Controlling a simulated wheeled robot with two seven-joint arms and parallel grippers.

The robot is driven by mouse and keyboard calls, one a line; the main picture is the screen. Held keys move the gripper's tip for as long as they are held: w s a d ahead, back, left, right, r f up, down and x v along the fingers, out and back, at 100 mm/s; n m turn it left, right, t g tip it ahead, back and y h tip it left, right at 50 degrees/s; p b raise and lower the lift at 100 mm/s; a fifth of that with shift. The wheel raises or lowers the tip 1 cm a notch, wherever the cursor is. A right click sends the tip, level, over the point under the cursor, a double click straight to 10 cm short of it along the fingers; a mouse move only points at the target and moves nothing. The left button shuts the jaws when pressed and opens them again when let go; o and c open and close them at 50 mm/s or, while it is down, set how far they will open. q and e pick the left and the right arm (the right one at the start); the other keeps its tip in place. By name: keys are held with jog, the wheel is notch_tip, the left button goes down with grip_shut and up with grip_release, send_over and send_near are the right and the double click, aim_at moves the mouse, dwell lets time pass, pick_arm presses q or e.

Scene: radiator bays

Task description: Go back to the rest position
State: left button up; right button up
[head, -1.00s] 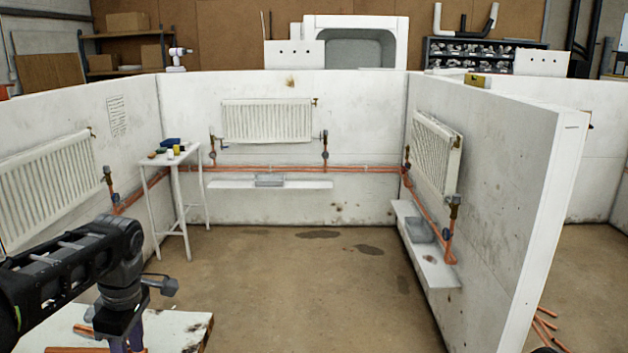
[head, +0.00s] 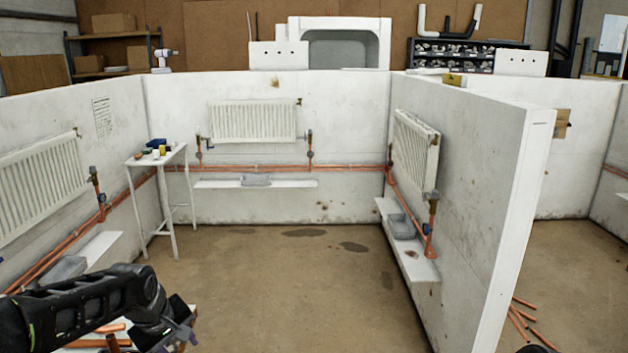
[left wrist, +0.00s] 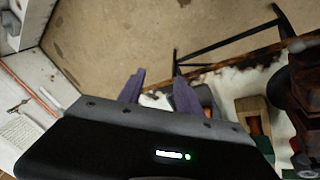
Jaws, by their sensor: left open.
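My left arm comes in at the lower left of the head view, low over a bench with copper pipe on it. My left gripper (head: 185,333) is only partly visible there, pointing down to the right. In the left wrist view, its two purple fingers (left wrist: 158,88) stand apart. A small white thing shows behind the gap, and no object is clearly held between the fingers. My right gripper is not in view.
The white partition (head: 490,190) stands to the right, with a radiator (head: 415,150) on it. Another radiator (head: 253,121) hangs on the back wall. A small white table (head: 157,156) carries small items. Copper pipes (head: 525,325) lie at lower right. The middle floor is clear.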

pick_arm(q)
jog(key=s+d+f+m+h, duration=0.25)
jog(key=d+f, duration=0.45)
jog(key=f, duration=0.4)
jog(key=s+d+f+m+h, duration=0.1)
jog(key=s+d+f+m, duration=0.3)
jog(key=d+f, duration=0.45)
jog(key=s+d+f+g, duration=0.1)
jog(key=s+f, duration=0.4)
jog(key=s, duration=0.2)
jog(key=s+d+f+m+g, duration=0.1)
jog(key=s+d+f, duration=0.1)
jog(key=s+f, duration=0.3)
jog(key=s+d+f+g, duration=0.1)
jog(key=s+f, duration=0.3)
jog(key=s, duration=0.7)
jog(key=shift+s+d+f+g, duration=0.25)
jog(key=shift+d+f+g, duration=0.15)
jog(key=shift+d, duration=0.35)
